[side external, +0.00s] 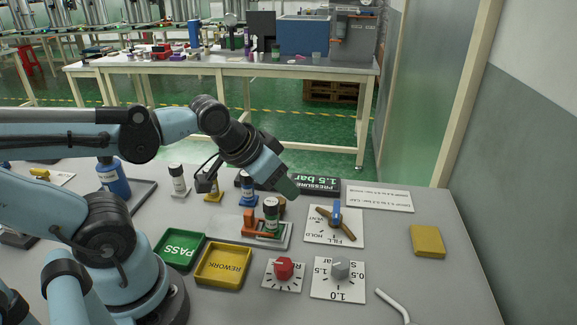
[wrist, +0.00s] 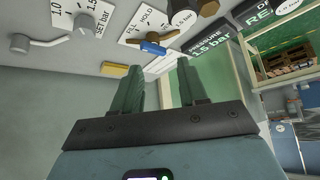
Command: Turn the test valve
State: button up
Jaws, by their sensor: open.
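The test valve (side external: 337,212) has a blue lever and brass-coloured arms on a white plate marked FILL and HOLD (side external: 350,238), right of centre on the bench. Its blue lever (wrist: 152,47) also shows in the wrist view, above and slightly left of the space between my fingers. My gripper (side external: 287,187) is above the bench, up and to the left of the valve, apart from it. In the wrist view my gripper (wrist: 160,82) has two green fingers spread apart with nothing between them.
A column in an orange-and-green holder (side external: 270,218) stands left of the valve. In front are a red knob (side external: 284,268) and a grey knob (side external: 341,267). The 1.5 bar pressure display (side external: 318,185) lies behind. A yellow pad (side external: 427,241) is at right, with clear bench between.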

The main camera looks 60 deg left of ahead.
jog(key=r+n+g, duration=0.1)
jog(key=n+g, duration=0.6)
jog(key=n, duration=0.2)
send_over(337, 208)
notch_tip(337, 208, down, 12)
jog(key=shift+r, duration=0.25)
grip_shut()
dwell(0.3)
